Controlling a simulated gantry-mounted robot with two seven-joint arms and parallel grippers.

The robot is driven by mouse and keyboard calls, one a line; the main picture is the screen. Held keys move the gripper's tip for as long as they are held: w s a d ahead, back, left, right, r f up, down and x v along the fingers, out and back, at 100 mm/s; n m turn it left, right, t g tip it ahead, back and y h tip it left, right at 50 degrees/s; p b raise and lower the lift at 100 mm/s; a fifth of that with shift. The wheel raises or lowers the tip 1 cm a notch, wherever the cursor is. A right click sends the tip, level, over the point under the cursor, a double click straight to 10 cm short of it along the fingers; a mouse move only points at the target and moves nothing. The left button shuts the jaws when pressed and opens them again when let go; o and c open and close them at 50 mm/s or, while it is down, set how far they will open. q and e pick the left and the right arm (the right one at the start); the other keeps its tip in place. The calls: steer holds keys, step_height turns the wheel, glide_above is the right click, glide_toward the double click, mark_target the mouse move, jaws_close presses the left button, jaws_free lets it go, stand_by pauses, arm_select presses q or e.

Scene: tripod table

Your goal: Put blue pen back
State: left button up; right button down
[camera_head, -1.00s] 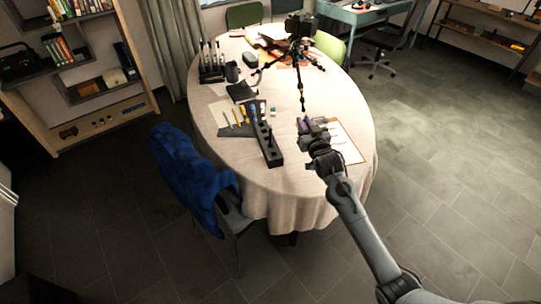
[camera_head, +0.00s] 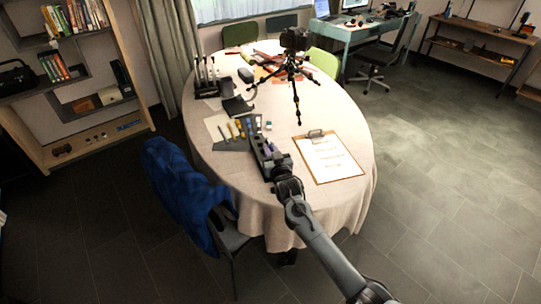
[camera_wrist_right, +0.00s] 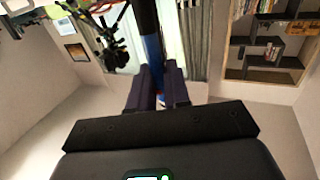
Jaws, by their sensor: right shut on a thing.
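In the right wrist view the fingers (camera_wrist_right: 157,88) are shut on the blue pen (camera_wrist_right: 153,76). A blue stretch of it shows between the fingers, with a dark part beyond. In the head view the pen is too small to make out clearly. My left gripper is not in view.
A clipboard with paper (camera_head: 328,158) lies right of my right gripper. A black tripod (camera_head: 295,75) and a rack (camera_head: 206,88) stand farther back. A blue-draped chair (camera_head: 183,195) is at the left.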

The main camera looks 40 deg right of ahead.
steer(key=shift+f, duration=0.8)
steer(key=shift+f, duration=0.1)
steer(key=c, duration=1.1)
jaws_free()
